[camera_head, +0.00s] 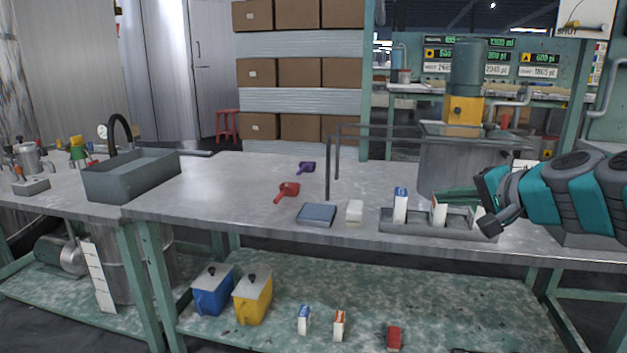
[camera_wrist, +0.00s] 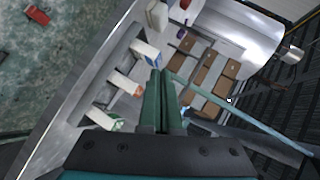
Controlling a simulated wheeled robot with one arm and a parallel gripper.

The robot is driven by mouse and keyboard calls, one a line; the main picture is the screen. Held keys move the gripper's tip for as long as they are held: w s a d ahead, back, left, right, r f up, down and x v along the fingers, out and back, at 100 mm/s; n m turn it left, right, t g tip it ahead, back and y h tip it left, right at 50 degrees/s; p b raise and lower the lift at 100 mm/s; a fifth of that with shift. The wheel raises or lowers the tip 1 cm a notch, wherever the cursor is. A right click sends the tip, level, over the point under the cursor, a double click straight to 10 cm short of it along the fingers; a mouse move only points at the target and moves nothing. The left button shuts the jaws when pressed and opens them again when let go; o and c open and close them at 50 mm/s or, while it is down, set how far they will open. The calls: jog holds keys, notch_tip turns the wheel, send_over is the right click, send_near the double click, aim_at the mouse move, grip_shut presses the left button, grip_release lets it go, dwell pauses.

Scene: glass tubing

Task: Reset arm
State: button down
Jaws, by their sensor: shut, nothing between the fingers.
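My arm reaches in from the right over the workbench (camera_head: 250,185) in the head view. My gripper (camera_head: 446,194) points left, above the grey tray (camera_head: 409,227) that holds several small cartons. In the wrist view my gripper (camera_wrist: 162,78) has its two long green fingers together, with nothing between them. A blue-topped carton (camera_head: 400,205) stands upright in the tray, left of the fingers; it also shows in the wrist view (camera_wrist: 146,52). An orange-marked carton (camera_head: 439,212) stands partly behind or beside the fingers. I cannot tell whether the fingers touch it.
A large metal vat (camera_head: 455,165) and thin pipe frame (camera_head: 328,170) stand behind. The bench's left middle is clear.

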jog(key=s+a+f+n+g+p, duration=0.3)
jog(key=s+a+f+n+g, duration=0.4)
jog(key=s+a+f, duration=0.7)
jog(key=s+d+f+n+g+h+p, duration=0.1)
jog(key=s+d+f+g+h, duration=0.1)
jog(key=s, duration=0.8)
jog(key=s+d+f+n+g+h+p, duration=0.1)
jog(key=s+f+g, duration=0.4)
jog(key=s, duration=0.5)
jog(key=shift+d+f+n+h, duration=0.4)
jog(key=shift+d+f+h, duration=0.2)
jog(key=shift+h, duration=0.6)
